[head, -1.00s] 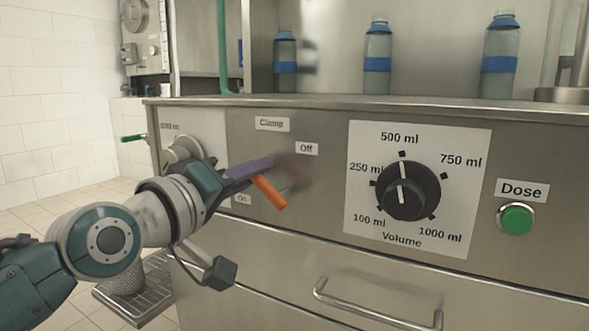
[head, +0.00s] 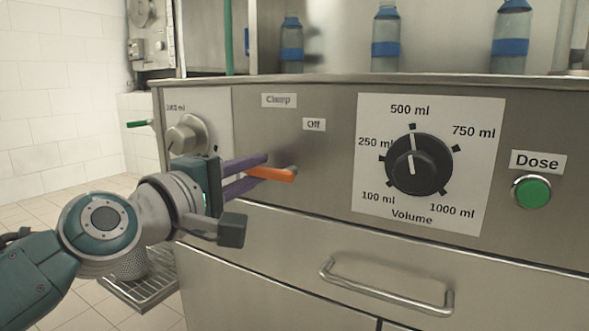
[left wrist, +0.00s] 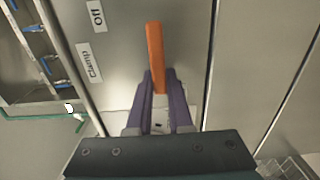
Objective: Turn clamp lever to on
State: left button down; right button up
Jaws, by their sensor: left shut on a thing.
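The clamp lever (head: 271,174) is orange and sits on the steel front panel under the "Clamp" label (head: 279,100) and below the "Off" label (head: 314,124). It points left from its pivot, nearly level in the head view. My left gripper (head: 252,174), with purple fingers, is shut on the lever's free end, one finger above it and one below. In the left wrist view the lever (left wrist: 155,50) runs out from between the two fingertips (left wrist: 159,85). The "On" label is hidden behind my gripper. My right gripper is not in view.
The volume dial (head: 419,164) and the green Dose button (head: 532,191) are on the panel to the right. A grey knob (head: 187,135) is to the left. A drawer handle (head: 387,288) sticks out below. Several bottles stand on the shelf above.

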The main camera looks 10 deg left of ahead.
pick_arm(q)
jog(key=shift+f, duration=0.1)
dwell(0.4)
jog(key=c, duration=0.8)
grip_release()
jog(key=shift+s+a+p, duration=0.1)
jog(key=shift+s+p, duration=0.2)
jog(key=shift+s, duration=0.05)
jog(key=p+v, duration=0.2)
jog(key=v, duration=0.7)
jog(key=shift+s, duration=0.1)
